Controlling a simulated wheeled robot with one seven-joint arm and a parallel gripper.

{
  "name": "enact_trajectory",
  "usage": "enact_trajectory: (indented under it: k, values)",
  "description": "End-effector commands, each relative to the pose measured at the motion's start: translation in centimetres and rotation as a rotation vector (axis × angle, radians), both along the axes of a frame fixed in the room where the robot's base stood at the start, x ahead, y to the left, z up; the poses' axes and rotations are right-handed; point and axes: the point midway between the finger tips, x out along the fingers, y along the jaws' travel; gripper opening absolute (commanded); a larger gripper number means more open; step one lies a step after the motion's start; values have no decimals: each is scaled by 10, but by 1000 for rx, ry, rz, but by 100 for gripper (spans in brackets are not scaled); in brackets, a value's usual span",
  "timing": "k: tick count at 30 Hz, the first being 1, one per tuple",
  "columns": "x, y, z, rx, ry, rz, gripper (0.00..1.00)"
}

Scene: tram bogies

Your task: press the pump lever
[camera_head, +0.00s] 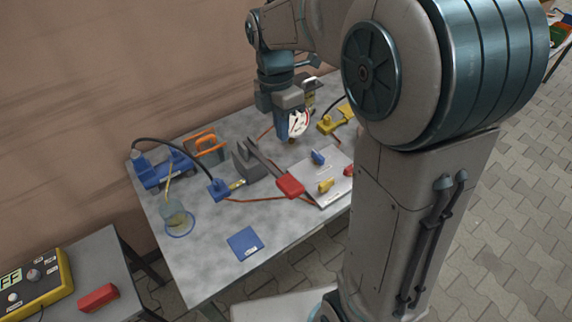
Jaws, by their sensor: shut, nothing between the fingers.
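The pump lever (268,167) is a dark grey bar with a red grip (290,186) at its near right end. It slopes down from a grey pump block (247,162) near the middle of the grey table. My gripper (283,139) points down with its blue fingers together and nothing between them. In the picture it is just above and right of the lever, apart from the red grip. The fingers partly cover a white dial gauge (299,122). I cannot tell exactly how high the fingertips are above the table.
A white panel (331,190) with blue, yellow and red knobs lies right of the red grip. A blue unit (158,168), an orange-handled box (207,146), a glass jar (178,219) and hoses are to the left. The front left of the table is mostly clear around a blue plate (245,243).

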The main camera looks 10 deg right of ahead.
Motion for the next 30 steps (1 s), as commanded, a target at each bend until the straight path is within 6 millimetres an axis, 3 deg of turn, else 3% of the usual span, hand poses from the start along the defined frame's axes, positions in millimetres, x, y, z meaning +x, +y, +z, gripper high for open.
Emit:
enact_trajectory:
  k: [14,20,30]
  values:
    - [0,0,-6,-1,2,1,0]
    - [-5,-2,-38,-2,7,1,0]
    - [-15,-6,-107,-2,7,1,0]
